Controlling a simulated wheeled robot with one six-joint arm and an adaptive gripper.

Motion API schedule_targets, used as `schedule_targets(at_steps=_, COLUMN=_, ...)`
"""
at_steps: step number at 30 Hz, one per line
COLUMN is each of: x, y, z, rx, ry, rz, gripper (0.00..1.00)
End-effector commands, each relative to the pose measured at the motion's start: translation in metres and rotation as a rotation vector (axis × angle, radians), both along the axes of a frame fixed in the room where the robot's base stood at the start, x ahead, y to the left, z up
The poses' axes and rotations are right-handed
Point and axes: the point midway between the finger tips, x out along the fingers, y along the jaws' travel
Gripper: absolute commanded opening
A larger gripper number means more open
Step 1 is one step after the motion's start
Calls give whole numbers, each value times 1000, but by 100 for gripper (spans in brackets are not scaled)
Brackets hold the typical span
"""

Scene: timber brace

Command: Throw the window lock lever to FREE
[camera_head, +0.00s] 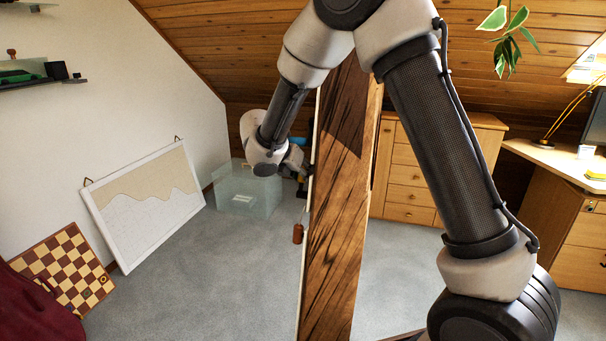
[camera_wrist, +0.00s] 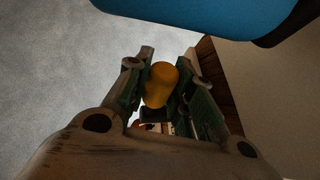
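My gripper (camera_wrist: 168,60) has its two dark fingers on either side of a rounded yellow-orange knob (camera_wrist: 160,85) in the wrist view. The knob fills the gap between the fingers and appears to touch both, so the gripper looks shut on it. Whether this knob is the end of the window lock lever cannot be told, since no lever arm or FREE marking is readable. In the head view my gripper (camera_head: 299,171) is at the left side of the upright timber brace (camera_head: 332,215), partly hidden by the wrist and the timber.
A brown handle-like piece (camera_head: 298,234) hangs lower beside the brace. A clear bin (camera_head: 240,203), a framed board (camera_head: 145,205) and a chessboard (camera_head: 66,270) stand at left. A wooden cabinet (camera_head: 410,173) and a desk (camera_head: 565,170) stand right. Grey carpet between is clear.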

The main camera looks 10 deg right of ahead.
Motion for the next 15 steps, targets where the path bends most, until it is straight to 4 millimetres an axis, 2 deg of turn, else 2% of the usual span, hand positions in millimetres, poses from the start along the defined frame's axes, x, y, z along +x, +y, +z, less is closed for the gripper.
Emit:
schedule_targets(at_steps=11, x=0, y=0, z=1, rx=-1, ry=0, rz=-1, gripper=33)
schedule_targets(at_steps=15, x=-5, y=8, z=10, rx=0, ry=-3, rz=1, gripper=33)
